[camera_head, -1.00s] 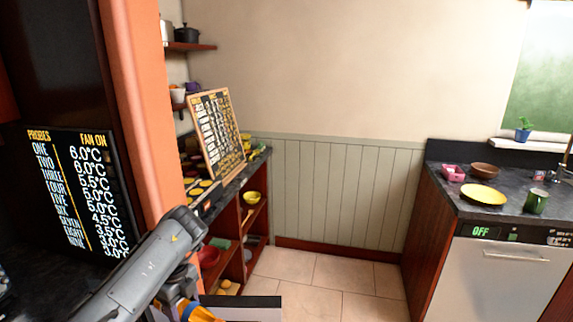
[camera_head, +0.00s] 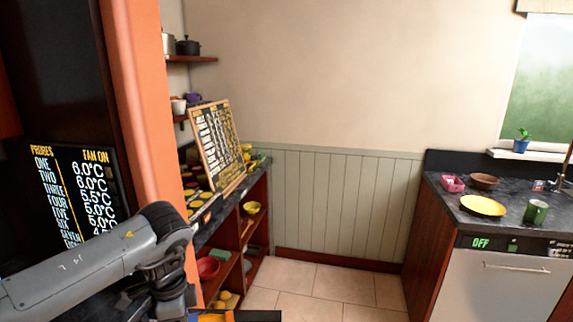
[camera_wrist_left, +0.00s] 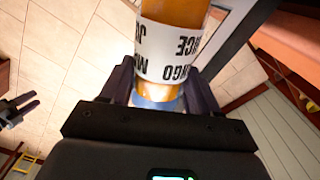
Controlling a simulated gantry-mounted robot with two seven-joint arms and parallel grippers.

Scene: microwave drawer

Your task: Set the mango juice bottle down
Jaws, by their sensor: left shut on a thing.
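The mango juice bottle (camera_wrist_left: 172,50) is orange with a white label, whose printing appears upside down in the left wrist view. My left gripper (camera_wrist_left: 155,90) is shut on it, with a dark finger on each side near one end. The bottle's other end runs out of the frame. In the head view only a sliver of orange (camera_head: 212,317) shows at the bottom edge, by my left wrist, and the fingers are mostly cut off. A second dark gripper, seemingly my right one (camera_wrist_left: 28,103), is at the left edge of the left wrist view, fingers apart and empty.
An orange post (camera_head: 142,110) and display panel (camera_head: 80,185) stand left. Open shelves (camera_head: 240,225) lie beyond; tiled floor (camera_head: 318,284) is clear.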

